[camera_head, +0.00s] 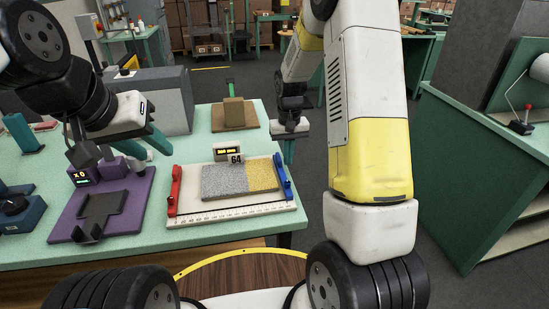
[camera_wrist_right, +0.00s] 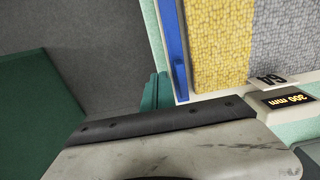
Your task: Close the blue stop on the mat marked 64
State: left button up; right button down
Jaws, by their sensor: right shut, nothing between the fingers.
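The mat marked 64 (camera_head: 225,183) is half grey, half yellow and lies on a cream board with a ruler edge. The blue stop (camera_head: 285,178) runs along the board's right end, beside the yellow half; a narrow pale strip separates them in the right wrist view (camera_wrist_right: 174,45). A red stop (camera_head: 175,190) is at the left end. My right gripper (camera_head: 289,152) is shut and empty, just beyond the far end of the blue stop; its green fingers show in the wrist view (camera_wrist_right: 155,93). My left gripper (camera_head: 150,143) is open and empty above the table, left of the board.
A purple station (camera_head: 140,195) with a dark cradle is left of the board. A brown block on a board (camera_head: 233,113) is at the back. The table's right edge is close to the blue stop.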

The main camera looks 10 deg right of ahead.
aim_at(265, 166)
jog(key=shift+s+a, duration=0.15)
jog(key=shift+a, duration=4.25)
dwell(1.3)
jog(key=shift+d, duration=0.25)
jog(key=shift+d, duration=0.4)
notch_tip(265, 166, up, 8)
dwell(1.1)
